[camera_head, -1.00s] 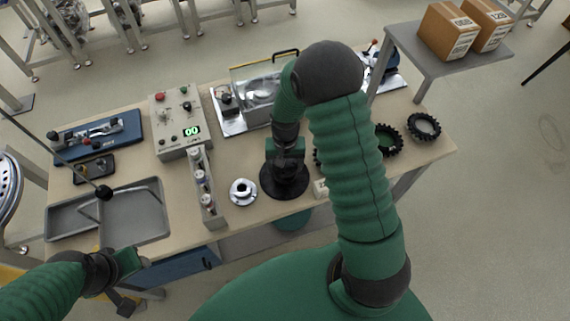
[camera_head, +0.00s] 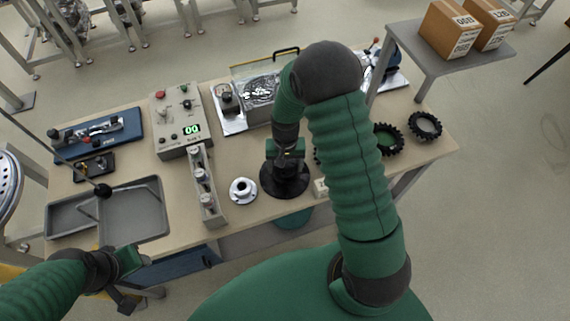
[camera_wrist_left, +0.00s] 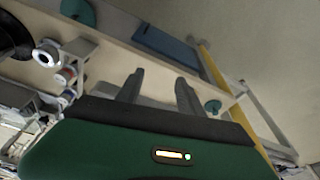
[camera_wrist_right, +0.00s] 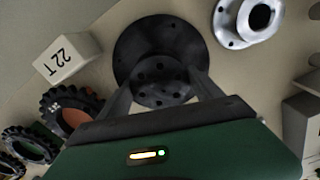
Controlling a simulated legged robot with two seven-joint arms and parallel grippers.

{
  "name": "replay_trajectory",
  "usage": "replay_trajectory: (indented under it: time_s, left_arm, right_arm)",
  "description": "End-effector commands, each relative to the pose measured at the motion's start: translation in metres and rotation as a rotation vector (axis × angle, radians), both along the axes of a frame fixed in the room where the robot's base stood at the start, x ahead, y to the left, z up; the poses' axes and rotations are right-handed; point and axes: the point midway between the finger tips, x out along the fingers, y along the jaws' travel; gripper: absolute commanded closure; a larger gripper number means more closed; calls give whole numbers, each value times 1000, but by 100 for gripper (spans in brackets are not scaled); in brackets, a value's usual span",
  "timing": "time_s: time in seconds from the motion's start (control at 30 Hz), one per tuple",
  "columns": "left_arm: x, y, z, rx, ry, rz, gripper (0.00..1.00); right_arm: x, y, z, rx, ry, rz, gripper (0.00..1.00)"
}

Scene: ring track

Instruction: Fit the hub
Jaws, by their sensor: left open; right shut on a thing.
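A black flanged hub (camera_wrist_right: 160,82) with several bolt holes sits between the fingers of my right gripper (camera_wrist_right: 162,92). A wider black disc (camera_wrist_right: 155,40) shows beyond it; I cannot tell whether the two are one piece. In the head view my right gripper (camera_head: 287,152) points down at the black disc (camera_head: 285,180) on the bench, shut on the hub. A silver flanged hub (camera_head: 243,190) stands apart on the bench to the left; it also shows in the right wrist view (camera_wrist_right: 232,22). My left gripper (camera_wrist_left: 160,85) is open and empty, off the bench's front edge.
A 22 T block (camera_wrist_right: 65,58) and toothed black rings (camera_head: 425,126) lie to the right. A rack of small cylinders (camera_head: 205,185), a control box (camera_head: 178,120) reading 00 and a grey tray (camera_head: 135,225) stand left. A lidded fixture (camera_head: 232,115) stands behind.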

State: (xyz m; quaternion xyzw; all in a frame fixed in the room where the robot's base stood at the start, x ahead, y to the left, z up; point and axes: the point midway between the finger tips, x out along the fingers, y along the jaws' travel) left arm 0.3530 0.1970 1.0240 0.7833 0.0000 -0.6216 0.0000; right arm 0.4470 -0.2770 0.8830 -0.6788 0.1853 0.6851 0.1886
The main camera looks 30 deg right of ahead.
Motion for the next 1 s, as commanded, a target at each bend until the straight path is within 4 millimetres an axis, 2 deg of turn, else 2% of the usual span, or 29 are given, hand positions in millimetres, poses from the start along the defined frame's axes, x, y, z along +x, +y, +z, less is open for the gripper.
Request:
replay_trajectory:
  time_s: [0.13, 0.5, 1.0]
  left_arm:
    - [0, 0, -3, 0, 0, 0, 55]
    - [0, 0, 8, 0, 0, 0, 55]
    - [0, 0, 8, 0, 0, 0, 55]
  right_arm:
    - [0, 0, -4, -1, -1, 0, 98]
    - [0, 0, 7, -1, -1, 0, 98]
    - [1, 0, 6, -1, -2, 1, 98]
